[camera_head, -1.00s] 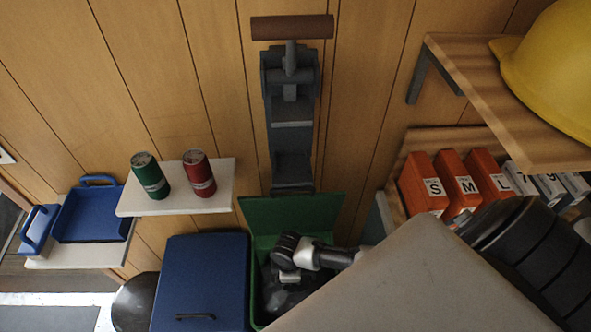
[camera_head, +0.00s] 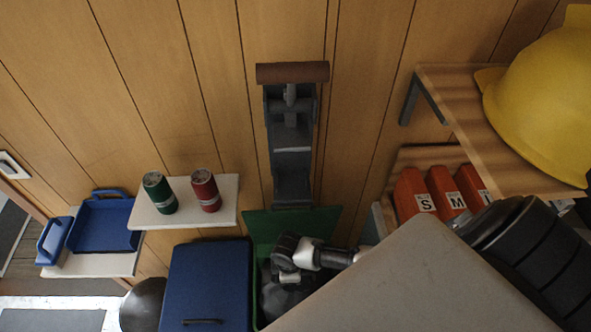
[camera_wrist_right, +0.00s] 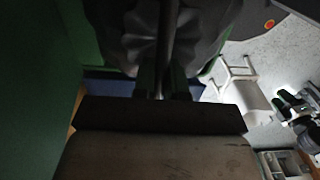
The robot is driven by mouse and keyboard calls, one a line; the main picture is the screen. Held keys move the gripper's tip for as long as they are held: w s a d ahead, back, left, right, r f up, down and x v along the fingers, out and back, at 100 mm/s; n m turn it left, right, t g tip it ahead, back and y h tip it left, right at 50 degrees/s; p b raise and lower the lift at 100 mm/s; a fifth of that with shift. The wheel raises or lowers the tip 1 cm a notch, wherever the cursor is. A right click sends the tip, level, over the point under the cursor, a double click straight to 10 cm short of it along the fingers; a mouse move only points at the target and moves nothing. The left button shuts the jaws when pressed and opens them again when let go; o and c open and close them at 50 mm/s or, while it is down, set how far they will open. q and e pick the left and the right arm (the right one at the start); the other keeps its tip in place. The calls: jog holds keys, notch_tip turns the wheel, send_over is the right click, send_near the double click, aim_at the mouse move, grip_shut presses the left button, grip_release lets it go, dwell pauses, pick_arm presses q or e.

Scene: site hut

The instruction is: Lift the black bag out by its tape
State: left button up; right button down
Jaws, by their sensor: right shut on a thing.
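The black bag (camera_head: 278,302) shows as a dark crumpled shape in the green bin (camera_head: 290,222) in the head view, below my right gripper (camera_head: 287,277). In the right wrist view the bag (camera_wrist_right: 205,35) is a grey, folded mass just beyond the fingers. My right gripper (camera_wrist_right: 160,88) is shut on a thin dark strip (camera_wrist_right: 168,40), seemingly the tape, which runs up in front of the bag. Much of the bag is hidden by the gripper and my arm. My left gripper is in neither view.
A blue lidded bin (camera_head: 208,275) stands left of the green one. A grey wall-mounted lever device (camera_head: 291,150) hangs above. Shelves hold a green can (camera_head: 159,193), a red can (camera_head: 206,190), orange boxes (camera_head: 414,195) and a yellow helmet (camera_head: 540,100).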

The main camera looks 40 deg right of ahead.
jog(key=shift+r, duration=4.65)
notch_tip(320, 180, up, 9)
jog(key=shift+f, duration=0.2)
